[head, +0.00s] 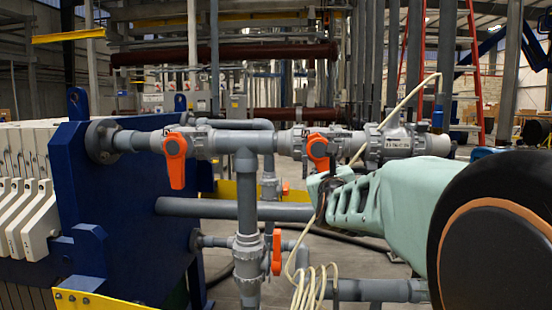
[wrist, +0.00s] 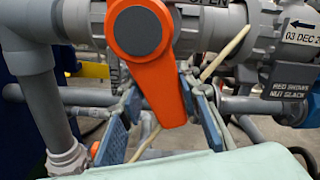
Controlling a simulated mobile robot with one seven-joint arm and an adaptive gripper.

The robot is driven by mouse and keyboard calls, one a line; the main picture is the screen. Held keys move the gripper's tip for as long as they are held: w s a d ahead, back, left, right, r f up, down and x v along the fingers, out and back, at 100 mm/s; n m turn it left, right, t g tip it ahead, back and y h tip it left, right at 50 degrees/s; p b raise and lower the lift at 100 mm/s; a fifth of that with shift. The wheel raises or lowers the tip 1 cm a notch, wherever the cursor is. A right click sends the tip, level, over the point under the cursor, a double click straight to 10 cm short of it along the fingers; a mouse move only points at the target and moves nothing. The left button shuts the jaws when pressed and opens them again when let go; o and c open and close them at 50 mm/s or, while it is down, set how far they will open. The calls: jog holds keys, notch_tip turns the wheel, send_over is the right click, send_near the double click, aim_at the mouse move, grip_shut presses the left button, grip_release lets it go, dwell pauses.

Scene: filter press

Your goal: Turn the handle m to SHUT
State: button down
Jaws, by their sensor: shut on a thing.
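An orange valve handle (wrist: 158,72) with a round dark hub fills the middle of the wrist view and points down, leaning slightly right. In the head view it is the right one of two orange handles on the upper grey pipe (head: 319,148). No letter m is readable on it. My gripper (wrist: 162,98) has one blue-padded finger on each side of the lever and is shut on it. The right finger lies against the lever's edge; the left finger's contact is unclear. In the head view my gripper (head: 322,190) is partly hidden by my arm. Part of the word OPEN shows behind the handle.
Another orange handle (head: 175,160) hangs down on the left of the same pipe. A lower orange handle (head: 276,252) sits by the vertical pipe. A cream cable (head: 378,135) runs close past my gripper. A blue press plate (head: 110,200) stands at left.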

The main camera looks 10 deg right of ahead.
jog(key=shift+w+a+f+m+b, duration=0.2)
jog(key=shift+a+m+b, duration=0.2)
jog(key=shift+a, duration=0.25)
jog(key=shift+a+f+m+b, duration=0.15)
jog(key=shift+a+m+b, duration=0.1)
jog(key=shift+m+b, duration=0.35)
jog(key=m+b, duration=0.1)
jog(key=a+m+b, duration=0.1)
jog(key=shift+w+a+r+m, duration=0.2)
jog(key=shift+r+m, duration=0.1)
jog(key=shift+r, duration=0.05)
jog(key=c, duration=1.4)
grip_release()
jog(key=shift+w, duration=0.1)
jog(key=shift+c, duration=0.2)
jog(key=shift+o, duration=0.2)
jog(key=shift+d+f, duration=0.1)
jog(key=shift+d, duration=0.05)
